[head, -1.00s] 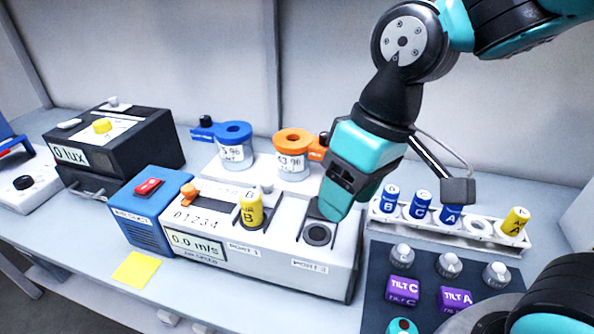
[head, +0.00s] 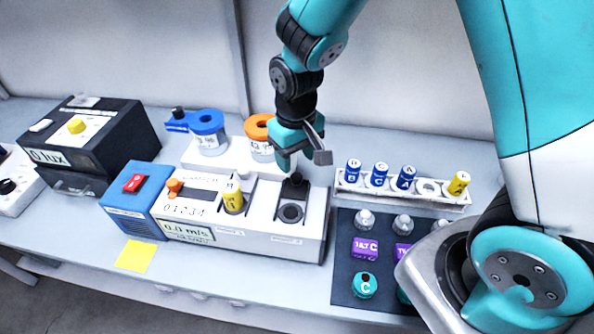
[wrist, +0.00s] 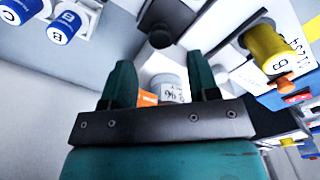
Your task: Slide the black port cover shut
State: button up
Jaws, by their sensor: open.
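The black port cover (head: 296,186) sits at the back of the right-hand port on the white sensor box (head: 255,242). The round port opening (head: 290,212) shows uncovered in front of it. My gripper (head: 291,163) is above and just behind the cover, pointing down, and looks apart from it. In the wrist view a dark round knob (wrist: 160,37) shows just beyond the fingertips (wrist: 160,62), between their lines. The jaws are open, with nothing held between them.
A yellow vial (head: 232,198) stands in the left-hand port. A rack (head: 350,186) with blue and yellow vials stands to the right. Blue (head: 208,122) and orange (head: 257,127) ringed holders stand behind. A dark mat (head: 345,285) with several knobs lies at front right.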

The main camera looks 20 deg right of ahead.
aim_at(297, 176)
notch_tip(297, 176, down, 6)
jog(key=shift+f+p, duration=0.1)
jog(key=shift+p, duration=0.35)
grip_shut()
jog(key=shift+s+a+b, duration=0.1)
jog(key=shift+s+a, duration=0.5)
jog(key=shift+s, duration=0.25)
jog(key=shift+s+a+b, duration=0.15)
jog(key=shift+s+a, duration=0.45)
jog(key=shift+s, duration=0.3)
jog(key=shift+s+a+b, duration=0.1)
jog(key=shift+s+a, duration=0.5)
jog(key=shift+s, duration=0.25)
